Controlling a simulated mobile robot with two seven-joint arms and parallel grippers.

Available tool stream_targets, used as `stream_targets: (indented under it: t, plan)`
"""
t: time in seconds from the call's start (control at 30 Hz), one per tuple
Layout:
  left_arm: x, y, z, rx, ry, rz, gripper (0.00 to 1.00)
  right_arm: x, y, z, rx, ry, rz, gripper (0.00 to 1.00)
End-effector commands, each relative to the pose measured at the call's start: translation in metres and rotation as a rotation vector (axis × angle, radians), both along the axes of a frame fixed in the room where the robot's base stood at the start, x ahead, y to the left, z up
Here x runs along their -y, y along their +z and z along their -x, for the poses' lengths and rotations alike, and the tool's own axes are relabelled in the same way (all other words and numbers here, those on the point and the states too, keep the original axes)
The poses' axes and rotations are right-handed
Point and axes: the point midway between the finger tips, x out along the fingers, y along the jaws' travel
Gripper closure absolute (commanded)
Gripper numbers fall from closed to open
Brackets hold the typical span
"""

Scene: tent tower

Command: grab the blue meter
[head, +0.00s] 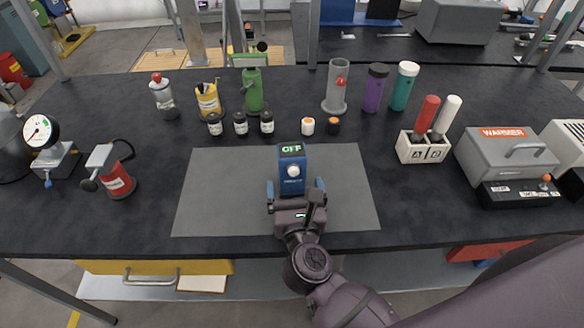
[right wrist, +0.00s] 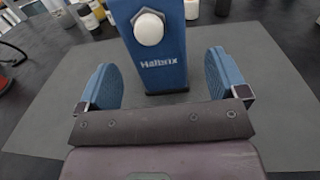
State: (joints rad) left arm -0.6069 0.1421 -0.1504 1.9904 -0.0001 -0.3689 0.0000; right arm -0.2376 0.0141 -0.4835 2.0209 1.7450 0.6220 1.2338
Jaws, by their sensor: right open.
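The blue meter (head: 292,172) stands upright on the grey mat (head: 212,190) in the middle of the table. Its green display reads "OFF", and a white knob sits below it. In the right wrist view the blue meter (right wrist: 162,62) shows its white knob and the word "Halbrix". My right gripper (head: 296,188) is open at the near side of the meter. In the right wrist view its two blue finger pads (right wrist: 162,82) are spread wide, one toward each side of the meter's lower part, with gaps on both sides. My left gripper is not in view.
Small bottles (head: 240,124) and jars (head: 307,126) stand behind the mat. A red device (head: 117,182) and a gauge (head: 42,132) are at left. A white holder (head: 422,148) and a grey warmer (head: 507,155) are at right. The mat around the meter is clear.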

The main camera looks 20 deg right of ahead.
Motion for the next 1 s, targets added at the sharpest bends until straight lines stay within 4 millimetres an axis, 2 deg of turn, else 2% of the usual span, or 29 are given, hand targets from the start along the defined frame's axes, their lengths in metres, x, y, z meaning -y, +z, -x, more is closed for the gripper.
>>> stream_targets:
  t: [0.43,0.77,1.0]
  plan:
    - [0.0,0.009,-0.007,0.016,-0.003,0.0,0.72,0.008,-0.004,-0.046,0.001,0.0,0.004,0.08]
    - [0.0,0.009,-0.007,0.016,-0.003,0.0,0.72,0.01,-0.005,-0.051,-0.001,0.0,0.003,0.08]
    - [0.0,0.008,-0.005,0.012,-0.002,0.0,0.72,0.01,-0.005,-0.051,-0.001,0.0,0.003,0.44]
